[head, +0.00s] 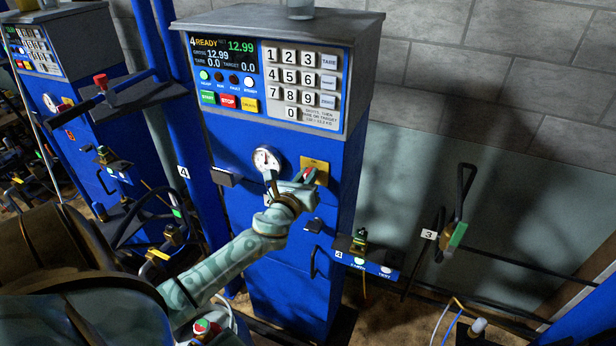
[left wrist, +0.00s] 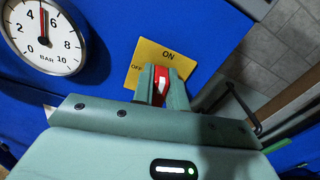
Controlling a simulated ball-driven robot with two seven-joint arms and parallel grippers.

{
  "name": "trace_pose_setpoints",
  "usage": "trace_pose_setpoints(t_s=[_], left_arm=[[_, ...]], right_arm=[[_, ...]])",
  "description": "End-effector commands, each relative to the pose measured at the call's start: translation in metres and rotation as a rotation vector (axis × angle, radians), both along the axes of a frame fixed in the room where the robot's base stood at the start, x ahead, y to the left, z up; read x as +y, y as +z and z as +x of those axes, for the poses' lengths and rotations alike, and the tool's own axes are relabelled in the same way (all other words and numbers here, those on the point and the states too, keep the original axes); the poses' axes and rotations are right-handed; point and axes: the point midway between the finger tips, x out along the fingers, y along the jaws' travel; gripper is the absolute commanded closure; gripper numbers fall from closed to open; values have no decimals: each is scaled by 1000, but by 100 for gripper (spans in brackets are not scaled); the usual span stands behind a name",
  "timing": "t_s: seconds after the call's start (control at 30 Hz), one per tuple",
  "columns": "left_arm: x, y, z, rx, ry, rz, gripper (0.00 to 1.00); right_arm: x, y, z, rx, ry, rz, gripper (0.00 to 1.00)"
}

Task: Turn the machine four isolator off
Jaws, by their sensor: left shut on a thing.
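Machine four is the blue cabinet (head: 285,225) in the middle of the head view, with "4 READY" on its display (head: 226,58). Its isolator is a red handle (left wrist: 161,76) on a yellow plate (left wrist: 149,50), which also shows in the head view (head: 319,164). The plate reads ON at the top and OFF at the left. The handle's white mark runs roughly up toward ON. My left gripper (left wrist: 162,88) is shut on the red handle, and its fingers hide part of it. In the head view my left gripper (head: 303,183) reaches the plate from the lower left.
A pressure gauge (head: 266,160) is left of the isolator; it reads about 5 bar in the left wrist view (left wrist: 44,36). A small valve shelf (head: 366,258) juts out at the lower right. Another blue machine (head: 85,150) stands at the left.

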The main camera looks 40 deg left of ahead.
Motion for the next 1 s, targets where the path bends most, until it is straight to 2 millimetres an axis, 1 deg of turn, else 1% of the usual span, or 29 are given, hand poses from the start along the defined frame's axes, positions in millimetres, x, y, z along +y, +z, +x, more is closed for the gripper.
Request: trace_pose_setpoints(t_s=[0.5,1.0], left_arm=[[6,-3,-2,-146,2,-461,100],[9,-8,-3,-289,2,-914,100]], right_arm=[[0,-3,0,1,0,0,64],[0,0,0,1,0,0,64]])
